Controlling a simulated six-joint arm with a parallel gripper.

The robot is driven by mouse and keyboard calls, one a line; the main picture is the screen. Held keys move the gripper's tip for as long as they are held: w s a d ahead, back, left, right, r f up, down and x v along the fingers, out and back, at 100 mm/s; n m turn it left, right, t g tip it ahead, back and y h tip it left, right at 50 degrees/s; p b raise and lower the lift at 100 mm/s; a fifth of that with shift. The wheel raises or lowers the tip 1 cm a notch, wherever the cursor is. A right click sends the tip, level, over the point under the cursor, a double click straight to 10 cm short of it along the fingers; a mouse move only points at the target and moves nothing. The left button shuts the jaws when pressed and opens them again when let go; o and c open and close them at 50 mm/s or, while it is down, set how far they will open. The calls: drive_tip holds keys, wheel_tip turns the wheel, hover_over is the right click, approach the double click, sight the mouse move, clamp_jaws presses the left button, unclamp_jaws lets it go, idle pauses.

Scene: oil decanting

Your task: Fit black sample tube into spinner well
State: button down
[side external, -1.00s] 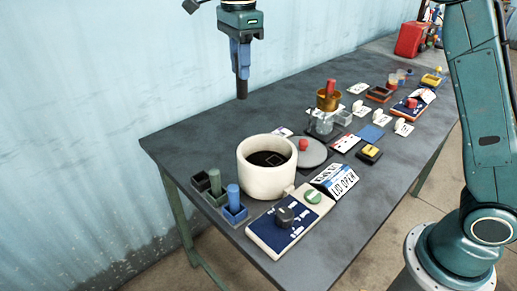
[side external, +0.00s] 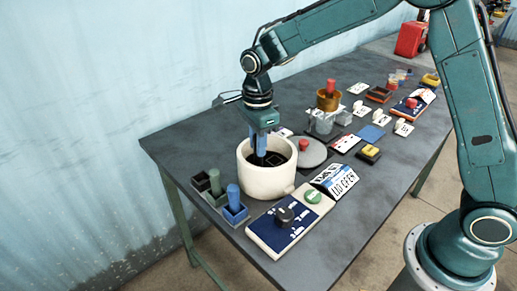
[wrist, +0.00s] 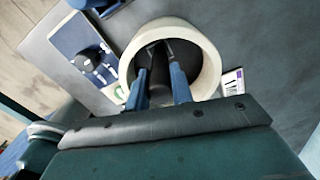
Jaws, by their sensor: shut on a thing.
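The spinner (side external: 265,184) is a round off-white pot with a dark inside, standing open on the table. In the wrist view its pale rim (wrist: 212,62) surrounds my fingertips. A dark square-edged well (side external: 274,158) shows inside it, partly hidden by my gripper. My gripper (side external: 261,152) points down into the spinner's mouth. In the wrist view its blue fingers (wrist: 160,82) are shut on the black sample tube (wrist: 160,92). The tube is roughly upright, with its lower end inside the spinner. Whether its tip is in the well I cannot tell.
A rack (side external: 208,199) with a dark green tube (side external: 215,181) and a blue tube (side external: 233,197) stands left of the spinner. A grey lid (side external: 313,154) with a red knob lies to the right. A control panel (side external: 272,235) with a dial and green button (side external: 312,194) is in front.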

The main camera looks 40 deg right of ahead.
sight(257, 161)
drive_tip(key=shift+f, duration=2.85)
drive_tip(key=shift+f, duration=0.15)
drive_tip(key=c, duration=1.2)
unclamp_jaws()
wheel_tip(257, 161, up, 12)
drive_tip(key=shift+r, duration=0.15)
